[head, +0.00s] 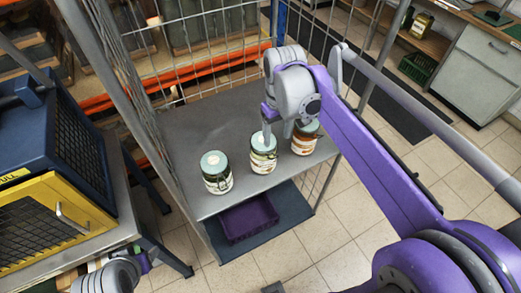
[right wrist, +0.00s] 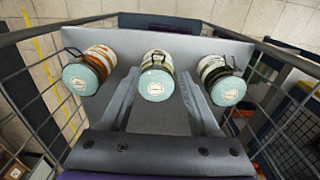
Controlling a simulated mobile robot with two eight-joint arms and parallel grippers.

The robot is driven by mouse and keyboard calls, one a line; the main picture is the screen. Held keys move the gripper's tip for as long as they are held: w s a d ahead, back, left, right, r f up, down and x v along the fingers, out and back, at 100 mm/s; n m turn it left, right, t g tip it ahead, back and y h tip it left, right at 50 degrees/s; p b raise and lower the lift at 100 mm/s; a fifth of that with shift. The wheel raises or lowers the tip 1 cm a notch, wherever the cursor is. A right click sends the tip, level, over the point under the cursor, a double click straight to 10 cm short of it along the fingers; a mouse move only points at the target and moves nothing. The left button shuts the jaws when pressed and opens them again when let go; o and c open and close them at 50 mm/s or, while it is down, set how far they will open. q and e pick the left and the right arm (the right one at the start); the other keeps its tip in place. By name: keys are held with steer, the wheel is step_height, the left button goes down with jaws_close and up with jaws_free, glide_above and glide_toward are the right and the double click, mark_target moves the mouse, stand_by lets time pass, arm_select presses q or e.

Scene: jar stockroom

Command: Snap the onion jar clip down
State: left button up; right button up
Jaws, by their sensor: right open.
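Three glass jars with pale green lids stand upright in a row on a grey shelf (head: 190,125): a left jar (head: 216,178), a middle jar (head: 262,158) and a right jar (head: 305,143). Their labels are too small to read, so I cannot tell which holds onions. My right gripper (head: 278,132) is open above the middle jar. In the right wrist view its fingers (right wrist: 158,78) are spread either side of the middle jar's lid (right wrist: 155,86). Dark wire clips show by the lids; their exact position is unclear. A grey and purple part of my left arm shows at bottom left; its fingers are unclear.
Wire mesh sides and grey posts enclose the shelf. A purple crate (head: 248,220) sits on a lower shelf. A blue and yellow cabinet (head: 55,225) stands at left. Tiled floor at right is open, with a counter (head: 478,75) beyond.

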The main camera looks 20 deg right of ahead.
mark_target(275, 157)
steer(key=f, duration=1)
steer(key=shift+w+d+f+b, duration=0.1)
steer(key=shift+w+f+b, duration=0.05)
steer(key=shift+w+b, duration=0.2)
jaws_close()
